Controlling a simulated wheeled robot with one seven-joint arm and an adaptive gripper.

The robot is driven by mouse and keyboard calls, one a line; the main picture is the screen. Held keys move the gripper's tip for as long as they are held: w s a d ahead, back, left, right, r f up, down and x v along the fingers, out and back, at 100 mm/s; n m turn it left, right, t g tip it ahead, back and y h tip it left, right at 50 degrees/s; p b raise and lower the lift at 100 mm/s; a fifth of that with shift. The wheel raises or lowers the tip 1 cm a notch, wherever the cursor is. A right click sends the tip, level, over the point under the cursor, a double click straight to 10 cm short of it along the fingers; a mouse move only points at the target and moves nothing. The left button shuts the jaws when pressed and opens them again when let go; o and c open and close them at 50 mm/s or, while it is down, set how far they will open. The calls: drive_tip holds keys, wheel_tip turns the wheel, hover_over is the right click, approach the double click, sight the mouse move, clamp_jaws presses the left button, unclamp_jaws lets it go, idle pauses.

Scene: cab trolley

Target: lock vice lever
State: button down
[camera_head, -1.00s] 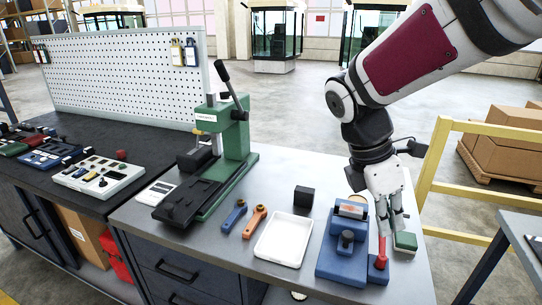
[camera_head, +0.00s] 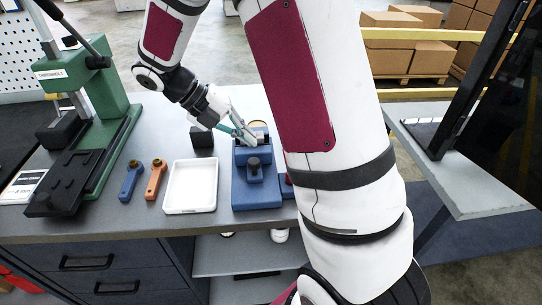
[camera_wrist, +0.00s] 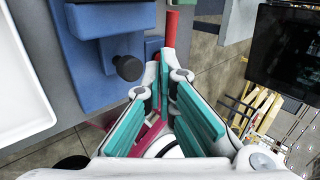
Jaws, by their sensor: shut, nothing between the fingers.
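The blue vice (camera_head: 256,192) stands near the bench's front edge, with a dark round knob (camera_head: 254,164) on top. Its red lever (camera_head: 287,186) shows only as a sliver at the right side, mostly hidden behind my arm. In the wrist view the red lever (camera_wrist: 172,24) stands out just beyond the fingertips, beside the blue vice body (camera_wrist: 96,60). My gripper (camera_head: 248,135) is at the vice's far end, teal pads brought together, holding nothing. In the wrist view my gripper (camera_wrist: 166,62) points toward the lever; whether it touches it I cannot tell.
A white tray (camera_head: 190,187), orange tool (camera_head: 156,180), blue tool (camera_head: 131,180) and black block (camera_head: 203,138) lie left of the vice. A green press (camera_head: 105,100) stands further left. A second table (camera_head: 460,165) is at the right.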

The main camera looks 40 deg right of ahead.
drive_tip(key=x, duration=1)
drive_tip(key=shift+s, duration=0.1)
